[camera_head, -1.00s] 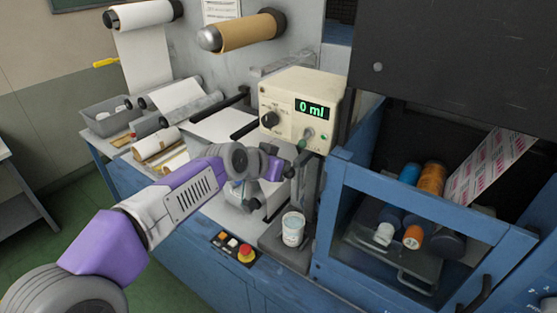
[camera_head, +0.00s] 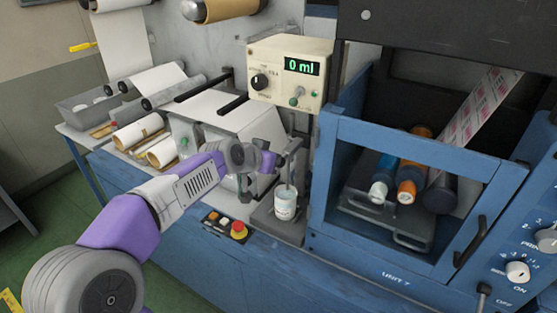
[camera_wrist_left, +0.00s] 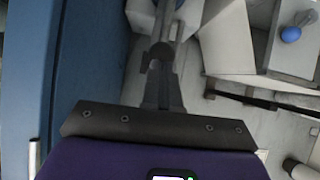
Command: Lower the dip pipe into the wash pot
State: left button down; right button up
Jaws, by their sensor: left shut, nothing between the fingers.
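The wash pot (camera_head: 285,205), a small whitish cup, stands upright on a dark grey ledge below the dosing box. A thin grey dip pipe (camera_head: 288,178) runs down to its mouth in the head view; how deep its lower end sits cannot be made out. My left gripper (camera_head: 294,148) is beside the upright parts above the pot, shut and with nothing between its fingers. In the left wrist view its dark fingers (camera_wrist_left: 161,60) are together, with a grey bar beyond them. Whether they touch the pipe cannot be told. My right gripper is out of view.
A blue-framed guard (camera_head: 328,185) stands close on the right. Paper rolls (camera_head: 135,133) lie further left.

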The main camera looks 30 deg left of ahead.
pick_arm(q)
notch_tip(320, 180, down, 9)
jog(key=b, duration=0.6)
jog(key=shift+w, duration=0.2)
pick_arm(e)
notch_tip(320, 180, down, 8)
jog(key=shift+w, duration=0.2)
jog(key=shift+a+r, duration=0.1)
pick_arm(q)
jog(key=shift+r, duration=0.15)
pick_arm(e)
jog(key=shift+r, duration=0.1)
pick_arm(q)
jog(key=r+p+v, duration=0.1)
jog(key=p+v, duration=0.1)
jog(key=v, duration=0.4)
jog(key=w+r+p+v, duration=0.1)
jog(key=p+v, duration=0.1)
jog(key=v, duration=0.5)
jog(key=shift+w+r, duration=0.25)
jog(key=shift+w, duration=0.1)
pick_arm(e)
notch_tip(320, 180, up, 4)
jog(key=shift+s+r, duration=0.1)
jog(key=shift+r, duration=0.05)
